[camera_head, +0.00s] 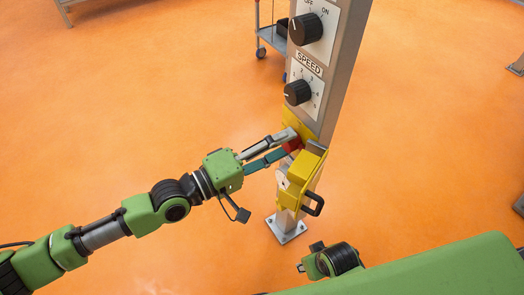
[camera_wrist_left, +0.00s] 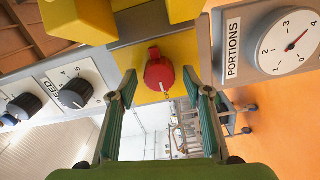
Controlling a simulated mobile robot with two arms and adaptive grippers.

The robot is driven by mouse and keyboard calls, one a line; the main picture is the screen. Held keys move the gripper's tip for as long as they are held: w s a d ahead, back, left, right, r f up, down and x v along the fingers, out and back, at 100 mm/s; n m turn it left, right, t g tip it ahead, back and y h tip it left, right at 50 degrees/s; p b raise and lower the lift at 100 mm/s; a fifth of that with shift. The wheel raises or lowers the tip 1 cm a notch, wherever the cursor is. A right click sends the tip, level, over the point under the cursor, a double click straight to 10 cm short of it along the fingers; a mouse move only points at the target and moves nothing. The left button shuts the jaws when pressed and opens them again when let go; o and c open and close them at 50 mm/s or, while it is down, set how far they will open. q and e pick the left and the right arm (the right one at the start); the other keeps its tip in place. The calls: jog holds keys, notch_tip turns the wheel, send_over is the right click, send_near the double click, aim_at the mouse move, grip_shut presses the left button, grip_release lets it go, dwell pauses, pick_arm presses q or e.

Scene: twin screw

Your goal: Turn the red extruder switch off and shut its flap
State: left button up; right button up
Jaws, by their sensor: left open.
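The red switch (camera_head: 293,145) sits on a yellow plate (camera_wrist_left: 183,52) on the grey post. In the left wrist view the red switch (camera_wrist_left: 158,72) shows its round knob with a white mark at its lower end. My left gripper (camera_head: 290,142) is open, with its fingers reaching to either side of the switch; I cannot tell if they touch it. In the left wrist view the gripper (camera_wrist_left: 161,80) has one fingertip on each side of the knob. The yellow flap (camera_head: 304,168) stands open below the switch, with a black handle (camera_head: 314,203).
Above the switch on the post are a SPEED knob (camera_head: 298,92) and an OFF/ON knob (camera_head: 304,29). A PORTIONS dial (camera_wrist_left: 291,43) shows in the left wrist view. A trolley (camera_head: 271,38) stands behind.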

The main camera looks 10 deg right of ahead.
pick_arm(q)
jog(key=v, duration=1.1)
jog(key=shift+a, duration=0.3)
